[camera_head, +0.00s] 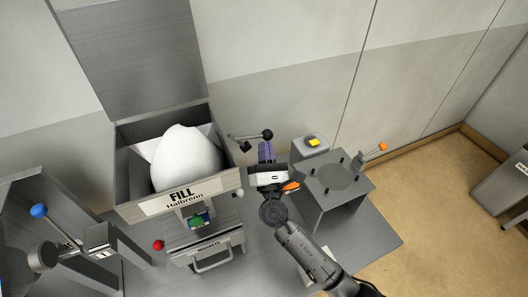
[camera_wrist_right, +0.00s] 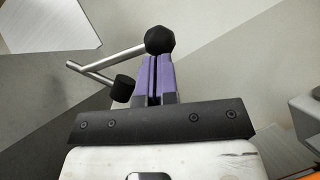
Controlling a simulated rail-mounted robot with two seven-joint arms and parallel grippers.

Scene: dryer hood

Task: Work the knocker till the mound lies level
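A white mound (camera_head: 186,157) rises to a rounded peak inside the open grey hopper (camera_head: 122,160), whose front label reads FILL. The knocker (camera_head: 246,141) is a bent metal lever on the hopper's right side with a black ball (camera_head: 267,134) at its end; in the wrist view the ball (camera_wrist_right: 160,40) stands at my fingertips. My right gripper (camera_head: 266,146) has its purple fingers together, with only a thin dark line between them. They are at the ball, but I cannot tell whether they touch it. The wrist view shows the fingers (camera_wrist_right: 158,62) below the ball. My left gripper is out of view.
A drawer marked MAGNETS (camera_head: 211,257) sits below the hopper, with a red knob (camera_head: 158,245) at its left. A blue-knobbed lever (camera_head: 39,210) stands at left. A yellow button box (camera_head: 313,142) and a stand with an orange-tipped lever (camera_head: 383,147) are at right.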

